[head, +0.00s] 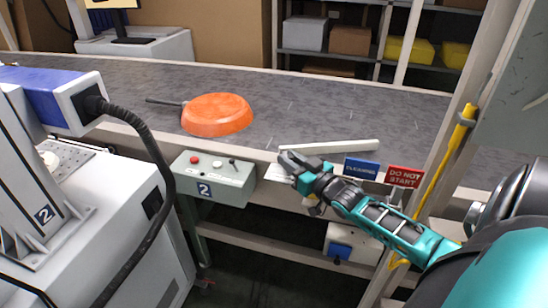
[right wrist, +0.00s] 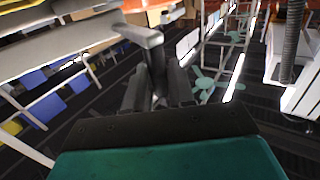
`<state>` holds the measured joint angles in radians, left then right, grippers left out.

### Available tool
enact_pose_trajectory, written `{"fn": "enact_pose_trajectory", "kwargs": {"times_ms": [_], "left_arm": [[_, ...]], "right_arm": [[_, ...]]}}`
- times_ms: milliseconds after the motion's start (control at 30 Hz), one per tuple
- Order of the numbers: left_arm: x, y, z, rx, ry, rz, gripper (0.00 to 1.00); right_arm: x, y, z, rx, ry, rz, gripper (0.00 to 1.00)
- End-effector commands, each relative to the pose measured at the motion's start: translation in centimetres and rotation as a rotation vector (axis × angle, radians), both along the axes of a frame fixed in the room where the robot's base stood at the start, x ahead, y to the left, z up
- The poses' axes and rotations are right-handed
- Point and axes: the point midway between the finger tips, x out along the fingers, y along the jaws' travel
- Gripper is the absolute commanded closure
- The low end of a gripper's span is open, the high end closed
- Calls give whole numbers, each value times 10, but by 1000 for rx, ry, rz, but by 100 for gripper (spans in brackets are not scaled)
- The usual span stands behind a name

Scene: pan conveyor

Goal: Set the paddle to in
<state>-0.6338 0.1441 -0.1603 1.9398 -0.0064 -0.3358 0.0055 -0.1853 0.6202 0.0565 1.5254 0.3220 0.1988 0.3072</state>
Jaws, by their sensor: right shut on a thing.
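The paddle (head: 340,146) is a long pale bar at the near edge of the conveyor belt, lying roughly along that edge. My right gripper (head: 287,161) is at the left end of the paddle, just in front of the conveyor's rail. In the right wrist view its fingers (right wrist: 158,88) are shut on a grey handle (right wrist: 145,40) with a short crosspiece. The join between handle and paddle is hidden in the head view. My left gripper is not in view.
An orange pan (head: 217,114) lies upside down on the belt (head: 330,105), left of the paddle. A control box (head: 214,179) with buttons and a small lever hangs at the front. Blue (head: 361,169) and red (head: 404,177) signs hang on the rail. A frame post stands right.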

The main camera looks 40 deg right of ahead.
Motion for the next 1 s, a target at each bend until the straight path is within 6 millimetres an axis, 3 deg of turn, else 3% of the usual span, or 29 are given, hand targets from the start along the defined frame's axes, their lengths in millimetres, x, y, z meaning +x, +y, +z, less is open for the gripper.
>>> {"fn": "enact_pose_trajectory", "kwargs": {"times_ms": [33,200,867,900,1000], "left_arm": [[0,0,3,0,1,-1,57],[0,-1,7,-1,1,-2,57],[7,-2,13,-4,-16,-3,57],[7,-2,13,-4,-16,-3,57],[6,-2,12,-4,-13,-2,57]], "right_arm": [[-3,-11,1,-4,5,-17,100],[-7,-19,1,-4,5,-20,100],[-8,-25,1,-6,5,-21,100],[-8,-25,1,-6,5,-21,73],[-8,-24,1,-6,4,-20,63]]}}
